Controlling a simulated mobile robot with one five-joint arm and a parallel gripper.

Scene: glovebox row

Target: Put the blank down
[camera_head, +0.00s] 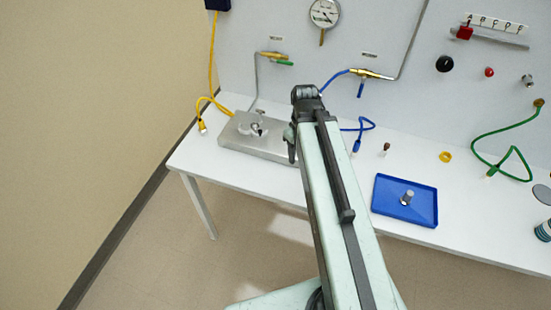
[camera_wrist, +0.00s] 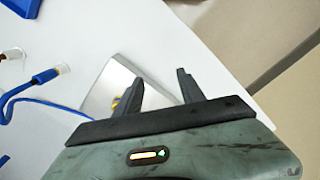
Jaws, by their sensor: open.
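A small grey metal cylinder, which looks like the blank (camera_head: 409,196), stands in the blue tray (camera_head: 385,205) on the white bench. My gripper is open with nothing between its fingers (camera_wrist: 160,78) in the wrist view. In the head view my arm hides most of it; a dark part of it (camera_head: 291,145) shows beside the steel fixture plate (camera_head: 235,143). The plate carries a round metal fitting (camera_head: 257,129). The wrist view shows the plate (camera_wrist: 103,90) partly behind my left finger, with a bit of yellow.
The white bench (camera_head: 330,195) runs along a grey panel with a gauge (camera_head: 325,12), valves and knobs. A yellow hose (camera_head: 211,60), a blue hose (camera_head: 350,128) and a green hose (camera_head: 480,150) hang onto it. A yellow ring (camera_head: 445,157) and a small brown-topped piece (camera_head: 386,147) stand near the tray.

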